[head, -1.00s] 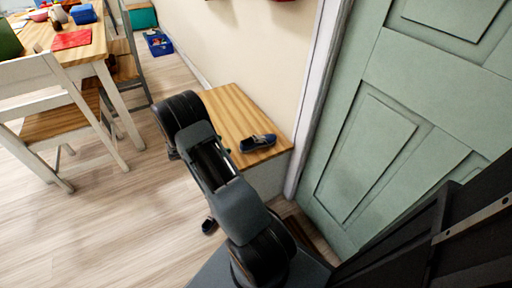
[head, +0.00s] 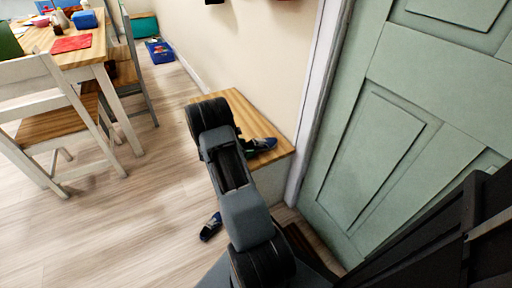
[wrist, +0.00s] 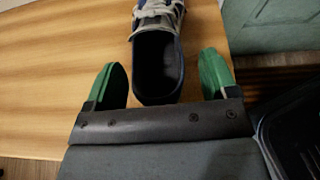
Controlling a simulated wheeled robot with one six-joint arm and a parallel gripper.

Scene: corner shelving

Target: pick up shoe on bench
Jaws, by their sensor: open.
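A blue shoe with pale laces (head: 262,145) lies on the wooden bench (head: 236,104), near the end by the green door. The wrist view shows the shoe (wrist: 157,58) from above, its dark opening and heel toward me and its laces away. My gripper (wrist: 160,82) is open, with one green finger on each side of the heel. Gaps show between the shoe and both fingers. I cannot tell how high the fingers are above the bench.
A second blue shoe (head: 211,226) lies on the floor left of my arm. The green door (head: 385,130) and the wall close in the bench on the right and behind. A white chair (head: 60,120) and a table (head: 75,52) stand at the left. Open floor lies between.

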